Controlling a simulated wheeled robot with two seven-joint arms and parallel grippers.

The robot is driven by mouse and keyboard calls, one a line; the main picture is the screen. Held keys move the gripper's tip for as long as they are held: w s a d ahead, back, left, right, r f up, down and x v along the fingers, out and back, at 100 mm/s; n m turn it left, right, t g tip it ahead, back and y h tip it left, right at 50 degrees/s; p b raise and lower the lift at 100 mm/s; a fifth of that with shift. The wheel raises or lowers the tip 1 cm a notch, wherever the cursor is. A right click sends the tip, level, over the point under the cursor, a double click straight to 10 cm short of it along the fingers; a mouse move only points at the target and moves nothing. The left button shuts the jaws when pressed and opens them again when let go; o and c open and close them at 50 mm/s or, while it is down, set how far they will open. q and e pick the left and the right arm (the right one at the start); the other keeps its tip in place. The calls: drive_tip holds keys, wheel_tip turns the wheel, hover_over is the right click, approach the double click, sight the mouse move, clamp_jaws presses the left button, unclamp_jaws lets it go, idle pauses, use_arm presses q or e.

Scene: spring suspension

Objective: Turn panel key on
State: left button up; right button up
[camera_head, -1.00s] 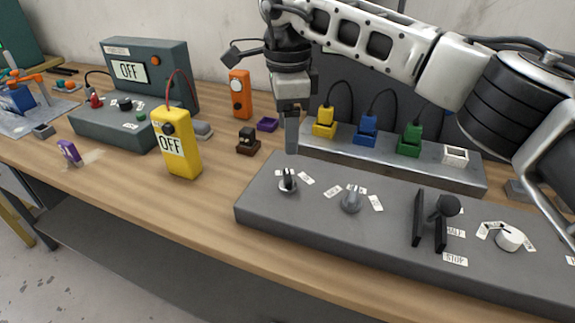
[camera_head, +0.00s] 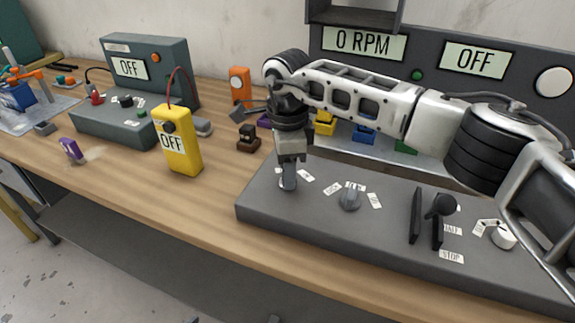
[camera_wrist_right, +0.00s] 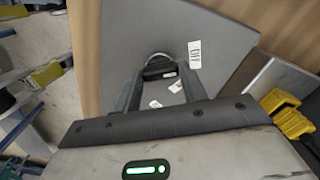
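The panel key, a dark key in a silver ring (camera_wrist_right: 158,68), sits at the left end of the grey control panel (camera_head: 262,205). In the head view my right gripper (camera_head: 287,182) points down over the key's place and hides it. In the right wrist view the gripper's two fingers (camera_wrist_right: 160,85) stand apart, with the key showing between their tips. I cannot tell whether they touch it. A white OFF label (camera_wrist_right: 195,55) lies beside the key. The large display (camera_head: 474,60) reads OFF. My left gripper is not in view.
On the panel, right of the key, are a grey knob (camera_head: 350,196), a black lever (camera_head: 440,207) and a white dial (camera_head: 502,235). A yellow box reading OFF (camera_head: 178,142) stands to the left. Coloured plugs (camera_head: 363,134) sit behind my right arm.

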drive_tip(key=c, duration=0.4)
